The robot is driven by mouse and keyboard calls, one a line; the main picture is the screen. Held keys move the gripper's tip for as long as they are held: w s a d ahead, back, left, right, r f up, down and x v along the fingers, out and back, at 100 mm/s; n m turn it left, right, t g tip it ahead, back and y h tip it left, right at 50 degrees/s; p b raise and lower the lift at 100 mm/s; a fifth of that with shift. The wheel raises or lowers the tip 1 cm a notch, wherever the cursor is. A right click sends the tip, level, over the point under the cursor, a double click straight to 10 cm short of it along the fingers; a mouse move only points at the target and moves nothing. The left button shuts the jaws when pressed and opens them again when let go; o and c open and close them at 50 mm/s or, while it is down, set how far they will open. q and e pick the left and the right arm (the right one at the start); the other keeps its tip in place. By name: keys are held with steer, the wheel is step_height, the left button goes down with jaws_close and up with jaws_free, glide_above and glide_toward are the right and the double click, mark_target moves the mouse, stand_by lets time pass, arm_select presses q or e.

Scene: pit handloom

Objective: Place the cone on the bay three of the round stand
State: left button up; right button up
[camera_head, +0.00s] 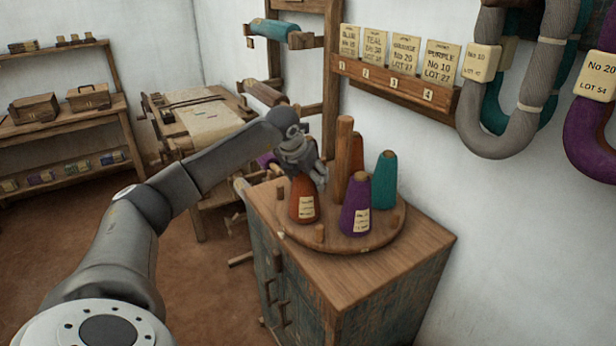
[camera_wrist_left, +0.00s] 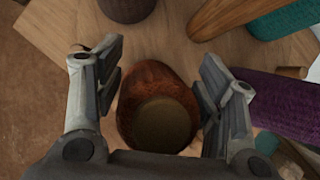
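The round stand (camera_head: 345,238) is a wooden disc on a cabinet, with a tall central post (camera_head: 343,150). An orange cone (camera_head: 303,205) with a pale label stands upright at its left. A purple cone (camera_head: 355,205) is at the front and a teal cone (camera_head: 385,180) at the right. My left gripper (camera_head: 312,178) is over the orange cone's top. In the left wrist view, its spread fingers (camera_wrist_left: 160,85) are on either side of the orange cone (camera_wrist_left: 160,110), with gaps at the fingertips. Bay numbers are not readable. My right gripper is out of view.
Short pegs (camera_head: 319,233) stick up from the stand. The cabinet top (camera_head: 400,250) is clear at front right. A card rack (camera_head: 395,85) numbered 1 to 4 and hanging yarn hanks (camera_head: 495,130) are on the wall. A loom stands behind.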

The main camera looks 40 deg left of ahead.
arm_select(q)
steer(key=shift+o, duration=1)
steer(key=b+v, duration=0.2)
steer(key=v, duration=1)
steer(key=shift+d, duration=0.1)
